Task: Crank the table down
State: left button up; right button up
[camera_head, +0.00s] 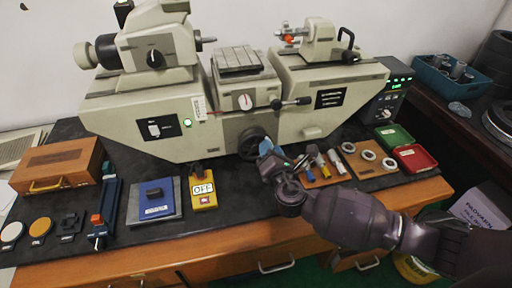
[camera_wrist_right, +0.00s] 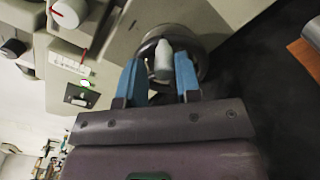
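The grey slotted table (camera_head: 238,58) sits mid-machine, above a round dial (camera_head: 243,101). Below it, the dark handwheel (camera_head: 252,143) is on the machine's front. My right gripper (camera_head: 266,147) is at the wheel's lower right. In the right wrist view, its blue fingers (camera_wrist_right: 160,75) stand open on either side of the wheel's grey handle (camera_wrist_right: 162,60), with a narrow gap showing on each side. The handwheel rim (camera_wrist_right: 200,52) shows behind them. A white scale (camera_head: 199,107) with a red pointer is left of the wheel; the scale also shows in the wrist view (camera_wrist_right: 70,65). My left gripper is out of view.
A lever with a black knob (camera_head: 304,101) sticks out right of the dial. A tool board (camera_head: 320,172), ring board (camera_head: 366,160) and green and red boxes (camera_head: 394,136) lie close to my right arm. A yellow OFF switch box (camera_head: 203,194) stands left of it.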

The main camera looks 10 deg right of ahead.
jog(key=shift+a+r+n+p, duration=0.4)
jog(key=shift+a+n+p, duration=0.2)
jog(key=shift+n+p, duration=0.45)
jog(key=shift+s+a+r+n+p, duration=0.15)
jog(key=shift+a+n+p, duration=0.3)
jog(key=shift+p, duration=0.45)
jog(key=shift+a+n+p, duration=0.15)
jog(key=shift+n+p, duration=0.3)
jog(key=shift+n, duration=0.05)
jog(key=shift+a+n, duration=0.5)
jog(key=shift+n, duration=0.2)
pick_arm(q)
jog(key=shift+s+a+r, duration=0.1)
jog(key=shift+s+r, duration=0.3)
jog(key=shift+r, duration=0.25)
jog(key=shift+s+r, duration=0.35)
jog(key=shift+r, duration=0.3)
pick_arm(e)
jog(key=s, duration=0.8)
jog(key=shift+s+d, duration=0.2)
jog(key=shift+d, duration=0.1)
